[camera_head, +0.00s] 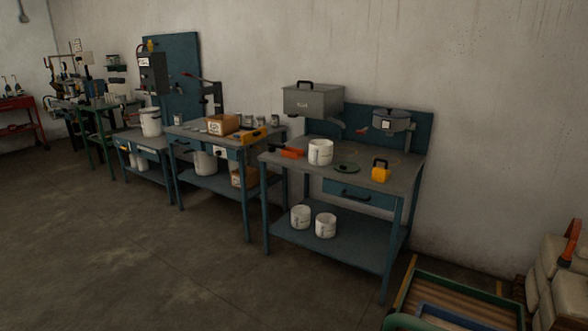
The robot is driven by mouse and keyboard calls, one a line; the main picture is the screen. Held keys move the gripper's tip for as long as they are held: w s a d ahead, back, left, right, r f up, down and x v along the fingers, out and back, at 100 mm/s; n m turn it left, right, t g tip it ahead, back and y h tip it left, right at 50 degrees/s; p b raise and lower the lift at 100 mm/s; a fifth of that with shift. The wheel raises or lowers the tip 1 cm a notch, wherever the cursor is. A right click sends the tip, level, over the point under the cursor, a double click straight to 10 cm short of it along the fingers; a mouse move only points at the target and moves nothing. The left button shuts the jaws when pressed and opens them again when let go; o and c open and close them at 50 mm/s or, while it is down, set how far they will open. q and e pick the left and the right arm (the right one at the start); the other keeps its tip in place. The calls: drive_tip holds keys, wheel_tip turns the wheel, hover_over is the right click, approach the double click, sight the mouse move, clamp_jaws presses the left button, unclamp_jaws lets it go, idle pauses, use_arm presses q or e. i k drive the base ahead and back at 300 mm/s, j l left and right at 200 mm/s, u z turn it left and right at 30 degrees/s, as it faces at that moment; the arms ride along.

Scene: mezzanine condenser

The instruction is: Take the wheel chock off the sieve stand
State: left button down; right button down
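I cannot tell for sure which thing is the wheel chock or which is the sieve stand. A small yellow block with a dark handle (380,173) stands at the front right of the near blue workbench (340,180). A yellow-orange piece (253,136) lies at the right edge of the middle workbench (190,140). An orange-red piece with a dark end (291,153) lies at the left of the near bench. Neither of my grippers is in view.
The near bench also holds a white tub (320,152), a dark disc (347,168) and a grey lidded box (313,99). Two white tubs stand on its lower shelf. Stacked sacks (562,280) and a green-edged frame (400,288) are at lower right. The left foreground floor is clear.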

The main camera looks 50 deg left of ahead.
sight(380, 174)
drive_tip(key=u, duration=1.15)
drive_tip(key=z, duration=0.6)
drive_tip(key=i+j+z, duration=0.4)
drive_tip(key=j+z, duration=0.2)
drive_tip(key=i+j+z, duration=0.15)
drive_tip(key=j+z, duration=0.15)
drive_tip(key=i+j+z, duration=0.1)
drive_tip(key=j+z, duration=0.2)
drive_tip(key=j, duration=0.15)
